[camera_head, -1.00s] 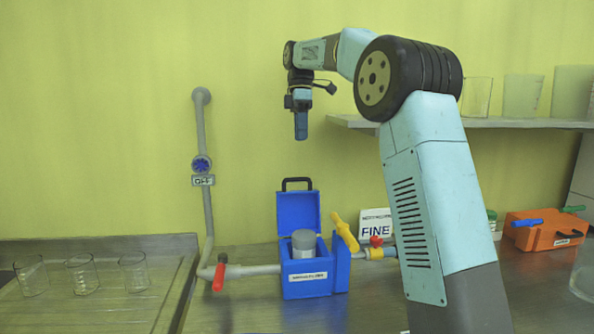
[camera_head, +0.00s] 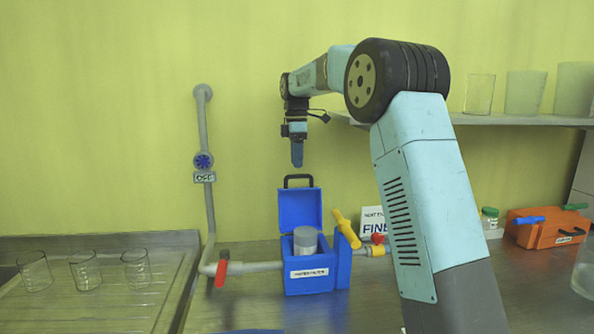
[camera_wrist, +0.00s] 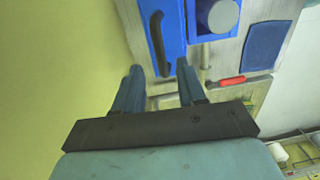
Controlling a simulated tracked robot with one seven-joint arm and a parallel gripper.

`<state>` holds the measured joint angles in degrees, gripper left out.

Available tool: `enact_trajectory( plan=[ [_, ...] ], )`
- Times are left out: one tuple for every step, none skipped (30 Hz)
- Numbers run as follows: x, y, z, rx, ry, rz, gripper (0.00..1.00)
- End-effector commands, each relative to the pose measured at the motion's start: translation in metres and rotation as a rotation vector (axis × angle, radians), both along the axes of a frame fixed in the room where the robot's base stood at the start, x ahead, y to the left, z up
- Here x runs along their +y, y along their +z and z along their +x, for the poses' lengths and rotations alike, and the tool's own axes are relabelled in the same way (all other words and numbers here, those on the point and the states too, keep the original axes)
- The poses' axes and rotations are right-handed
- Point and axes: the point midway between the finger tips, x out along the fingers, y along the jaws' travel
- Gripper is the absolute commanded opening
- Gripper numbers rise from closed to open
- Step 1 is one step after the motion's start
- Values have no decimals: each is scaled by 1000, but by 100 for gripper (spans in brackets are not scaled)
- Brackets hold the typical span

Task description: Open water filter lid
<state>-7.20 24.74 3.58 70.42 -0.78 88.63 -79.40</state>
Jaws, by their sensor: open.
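The blue water filter box (camera_head: 310,282) stands on the counter with a white label on its front. Its blue lid (camera_head: 300,209) stands raised upright at the back, with a black handle (camera_head: 299,178) on top. A grey cylinder (camera_head: 305,241) sits inside the open box. My gripper (camera_head: 297,166) points down just above the lid handle and looks apart from it. In the wrist view, my open, empty gripper (camera_wrist: 158,80) has its fingers spread below the lid (camera_wrist: 168,22) and its black handle (camera_wrist: 158,42); the grey cylinder (camera_wrist: 219,14) is at upper right.
A grey pipe with a red handle (camera_head: 221,274) joins the box from the left. A yellow handle (camera_head: 346,229) rises at its right. Glass beakers (camera_head: 85,270) stand on the left drainboard. An orange case (camera_head: 549,231) is at far right. A shelf (camera_head: 510,119) is behind my arm.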

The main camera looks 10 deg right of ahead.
Motion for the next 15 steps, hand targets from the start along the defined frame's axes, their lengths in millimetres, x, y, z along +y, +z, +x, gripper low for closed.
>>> enact_trajectory(
  plan=[
    [0,-8,-1,2,0,0,40],
    [0,-12,-2,2,0,0,40],
    [0,-17,-2,1,1,0,40],
    [0,-21,-2,1,1,0,40],
    [0,-24,-2,1,1,-1,40],
    [0,-27,-2,1,1,-1,40],
    [0,-30,-2,1,0,-1,40],
    [0,-32,-2,0,0,0,40],
    [0,-34,-3,0,0,-1,40],
    [0,-35,-3,0,0,0,40],
    [0,-36,-3,0,0,0,40],
    [0,-37,-3,0,0,0,40],
    [0,-38,-3,0,0,0,40],
    [0,-38,-3,0,0,0,40],
    [0,-38,-3,0,0,0,40]
  ],
)
